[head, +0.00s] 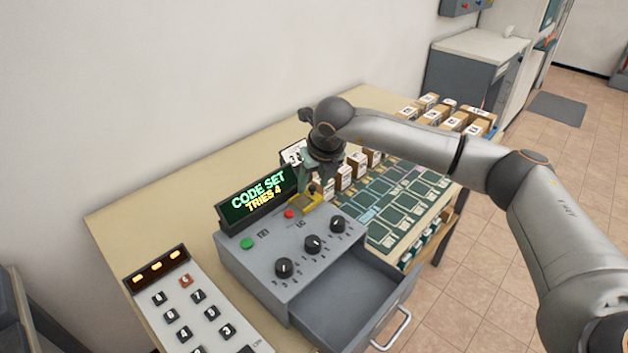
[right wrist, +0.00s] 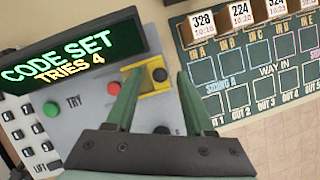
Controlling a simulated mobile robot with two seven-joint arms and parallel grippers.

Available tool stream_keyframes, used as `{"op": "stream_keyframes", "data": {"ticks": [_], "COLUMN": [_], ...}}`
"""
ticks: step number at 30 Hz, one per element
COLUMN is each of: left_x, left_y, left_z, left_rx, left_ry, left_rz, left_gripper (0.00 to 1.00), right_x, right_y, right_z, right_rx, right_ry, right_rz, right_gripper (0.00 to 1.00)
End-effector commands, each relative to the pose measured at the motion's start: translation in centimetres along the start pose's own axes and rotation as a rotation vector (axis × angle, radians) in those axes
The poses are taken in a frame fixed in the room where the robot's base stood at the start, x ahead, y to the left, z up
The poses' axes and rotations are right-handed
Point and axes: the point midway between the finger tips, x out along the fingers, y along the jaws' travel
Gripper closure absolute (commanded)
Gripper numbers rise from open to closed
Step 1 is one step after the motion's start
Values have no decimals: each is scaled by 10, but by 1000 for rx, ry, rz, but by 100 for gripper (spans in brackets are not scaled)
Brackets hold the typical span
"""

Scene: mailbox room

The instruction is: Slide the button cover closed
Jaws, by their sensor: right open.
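The yellow button cover (head: 304,205) sits at the top right corner of the grey control box (head: 262,262). My right gripper (head: 311,190) is over the cover. A red button (head: 289,214) lies just left of the cover and is exposed. My left gripper is not in view.
A display (head: 258,195) reading "CODE SET TRIES 4" stands behind the box. A green button (head: 247,243) and several black knobs (head: 313,243) are on its top. An open drawer (head: 352,290) juts out in front. A keypad (head: 190,310) lies left; a card board (head: 400,205) lies right.

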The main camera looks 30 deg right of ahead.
Motion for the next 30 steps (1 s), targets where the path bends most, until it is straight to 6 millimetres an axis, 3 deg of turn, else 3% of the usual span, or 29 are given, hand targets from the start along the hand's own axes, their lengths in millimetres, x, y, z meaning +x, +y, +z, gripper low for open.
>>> {"op": "stream_keyframes", "data": {"ticks": [4,18,30], "left_x": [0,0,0], "left_y": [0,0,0], "left_z": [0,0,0], "left_rx": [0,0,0], "left_ry": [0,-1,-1], "left_rz": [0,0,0], "left_gripper": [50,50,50], "right_x": [0,0,-1], "right_y": [0,0,0], "right_z": [0,0,0], "right_rx": [0,0,0], "right_ry": [0,0,0], "right_rz": [0,0,0], "right_gripper": [48,100,100]}}
